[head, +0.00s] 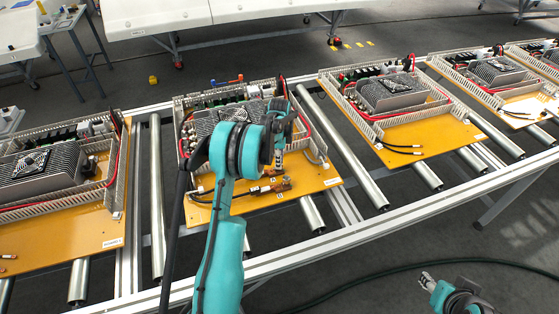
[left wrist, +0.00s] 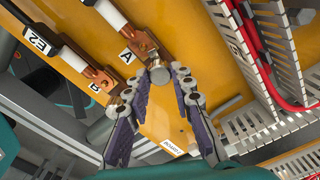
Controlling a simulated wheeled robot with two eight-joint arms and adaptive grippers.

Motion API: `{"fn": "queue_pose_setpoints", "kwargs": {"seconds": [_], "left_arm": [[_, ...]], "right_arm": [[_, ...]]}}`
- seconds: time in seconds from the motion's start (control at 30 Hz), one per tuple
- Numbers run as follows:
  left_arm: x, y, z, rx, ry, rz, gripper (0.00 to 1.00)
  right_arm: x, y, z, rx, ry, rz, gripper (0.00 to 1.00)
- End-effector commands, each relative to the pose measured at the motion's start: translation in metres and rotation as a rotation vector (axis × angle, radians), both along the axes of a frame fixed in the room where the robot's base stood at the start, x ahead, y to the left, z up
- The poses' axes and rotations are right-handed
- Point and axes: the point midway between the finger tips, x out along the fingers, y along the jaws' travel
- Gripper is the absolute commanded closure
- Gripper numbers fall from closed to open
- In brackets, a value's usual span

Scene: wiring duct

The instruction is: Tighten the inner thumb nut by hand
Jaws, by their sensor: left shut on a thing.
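My left gripper (head: 279,168) reaches down over the front of the second board. In the left wrist view its two fingers (left wrist: 154,80) close around a grey cylindrical thumb nut (left wrist: 159,75) at the copper lug (left wrist: 142,44) by label A. The fingers partly hide the area between the two. Black cables with white sleeves run into both lugs. My right gripper (head: 428,281) is at the lower right, away from the boards; its jaws are too small to read.
The orange board (head: 310,190) sits on a roller conveyor (head: 345,150) with similar boards on both sides. Slotted duct walls (left wrist: 238,125) and a red cable (left wrist: 262,60) run close to the right finger. The floor at the lower right is clear except for a dark hose.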

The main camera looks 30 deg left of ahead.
Motion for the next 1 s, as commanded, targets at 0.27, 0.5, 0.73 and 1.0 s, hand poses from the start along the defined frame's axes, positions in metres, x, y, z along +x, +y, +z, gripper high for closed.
{"fn": "queue_pose_setpoints", "kwargs": {"seconds": [0.27,0.5,0.73,1.0], "left_arm": [[0.0010,0.0030,0.0015,0.005,-0.003,-0.150,1.00],[0.0011,0.0031,0.0015,0.005,-0.003,-0.210,1.00],[0.0012,0.0032,0.0014,0.006,-0.004,-0.223,1.00],[0.0012,0.0032,0.0014,0.006,-0.004,-0.222,0.72]], "right_arm": [[0.0000,0.0000,0.0006,0.000,0.000,0.000,0.59],[0.0000,0.0000,0.0006,0.000,0.000,0.000,0.59],[0.0000,0.0000,0.0006,0.000,0.000,0.000,0.59],[0.0000,0.0000,0.0006,0.000,0.000,0.000,0.59]]}}
